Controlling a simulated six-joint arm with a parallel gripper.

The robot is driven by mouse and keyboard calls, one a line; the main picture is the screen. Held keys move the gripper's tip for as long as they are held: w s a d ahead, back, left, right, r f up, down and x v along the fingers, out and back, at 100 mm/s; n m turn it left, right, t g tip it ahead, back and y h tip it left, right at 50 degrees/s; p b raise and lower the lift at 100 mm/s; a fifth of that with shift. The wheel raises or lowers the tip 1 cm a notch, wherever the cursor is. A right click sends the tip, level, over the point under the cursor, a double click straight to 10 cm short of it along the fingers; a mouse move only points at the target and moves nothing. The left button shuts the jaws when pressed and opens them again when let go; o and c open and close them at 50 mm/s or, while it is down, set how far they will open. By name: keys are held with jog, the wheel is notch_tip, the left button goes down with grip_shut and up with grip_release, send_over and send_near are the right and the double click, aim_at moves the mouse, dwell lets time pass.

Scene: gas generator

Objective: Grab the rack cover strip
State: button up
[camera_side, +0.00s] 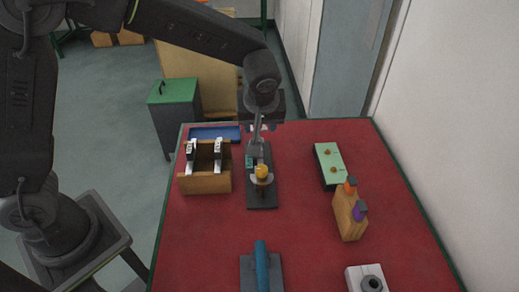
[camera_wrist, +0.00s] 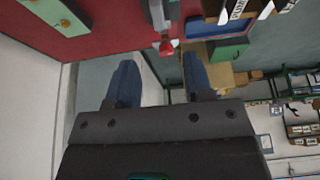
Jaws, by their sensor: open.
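The pale green strip (camera_side: 329,160) with two brass knobs lies on a dark base on the right part of the red table; it looks like the rack cover strip. It also shows at the upper left of the wrist view (camera_wrist: 52,14). My gripper (camera_side: 258,128) is over the far edge of the table, left of and beyond the strip. In the wrist view its two blue-grey fingers (camera_wrist: 160,82) are spread apart with nothing between them. The gripper is clear of the strip.
A stand with a yellow-topped part (camera_side: 262,172) is just in front of my gripper. A wooden rack (camera_side: 205,184) and a blue tray (camera_side: 215,130) are to the left. A bottle holder (camera_side: 348,215) is nearer on the right. A trowel-like tool (camera_side: 262,270) lies in front.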

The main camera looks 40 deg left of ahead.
jog(key=x, duration=0.6)
jog(key=shift+x, duration=2.65)
jog(key=shift+s+d+f, duration=0.1)
jog(key=shift+s+d, duration=0.05)
jog(key=shift+d, duration=0.05)
jog(key=shift+c, duration=0.5)
grip_shut()
